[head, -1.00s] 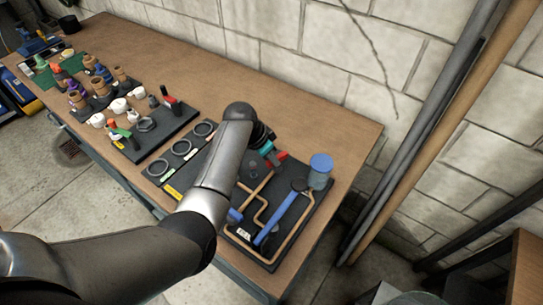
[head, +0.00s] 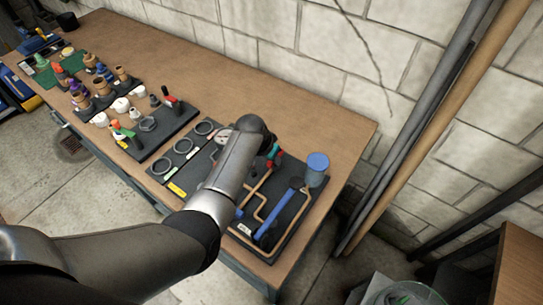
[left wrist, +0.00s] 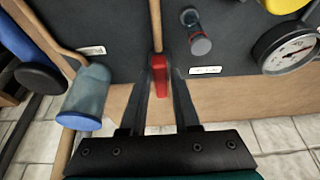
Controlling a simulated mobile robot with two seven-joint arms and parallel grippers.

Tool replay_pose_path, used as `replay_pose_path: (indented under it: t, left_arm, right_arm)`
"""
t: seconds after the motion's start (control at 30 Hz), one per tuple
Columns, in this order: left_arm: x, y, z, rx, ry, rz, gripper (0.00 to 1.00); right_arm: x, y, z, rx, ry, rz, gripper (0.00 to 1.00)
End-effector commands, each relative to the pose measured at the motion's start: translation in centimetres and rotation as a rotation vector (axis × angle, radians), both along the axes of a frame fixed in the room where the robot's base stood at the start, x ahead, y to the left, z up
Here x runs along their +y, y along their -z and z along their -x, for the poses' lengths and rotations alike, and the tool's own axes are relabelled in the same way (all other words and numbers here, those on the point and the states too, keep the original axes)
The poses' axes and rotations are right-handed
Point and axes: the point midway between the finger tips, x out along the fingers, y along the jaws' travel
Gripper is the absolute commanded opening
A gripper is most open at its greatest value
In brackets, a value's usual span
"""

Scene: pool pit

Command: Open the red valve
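The red valve handle (left wrist: 158,76) shows in the left wrist view, on a copper pipe on the dark board. My left gripper (left wrist: 162,66) has one finger on each side of the handle. The fingers look apart, with a gap on the right side of the handle; contact on the left side is unclear. In the head view my left arm reaches over the pipe board (head: 272,240), and only a bit of red shows beside the teal gripper body (head: 275,151). The fingertips are hard to make out there. My right gripper is in neither current view.
A round gauge (left wrist: 290,47) is to the right in the wrist view. Several fittings on boards (head: 147,120) fill the bench's left; its back strip is clear.

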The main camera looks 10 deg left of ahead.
Motion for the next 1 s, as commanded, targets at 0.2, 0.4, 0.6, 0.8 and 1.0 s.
replay_pose_path:
  t: [0.2, 0.4, 0.6, 0.8, 1.0]
  left_arm:
    - [0.0, 0.0, 0.0, 0.000, 0.002, -0.001, 0.53]
    - [0.0, 0.0, 0.0, 0.000, 0.002, -0.001, 0.53]
    - [0.2, -1.0, 0.2, -0.003, 0.002, -0.001, 0.53]
    - [0.5, -3.3, 1.1, -0.003, 0.002, -0.001, 0.53]
    - [0.9, -6.0, 2.2, -0.004, 0.003, -0.001, 0.53]
  right_arm:
    - [0.0, 0.0, 0.0, 0.000, 0.000, 0.000, 0.50]
    - [0.0, 0.0, 0.0, 0.000, 0.000, 0.000, 0.50]
    - [0.0, -0.5, -0.1, 0.000, 0.000, 0.001, 0.50]
    - [0.0, -1.4, -0.1, 0.000, -0.001, 0.001, 0.50]
    - [0.0, -2.2, -0.1, -0.001, -0.001, 0.001, 0.50]
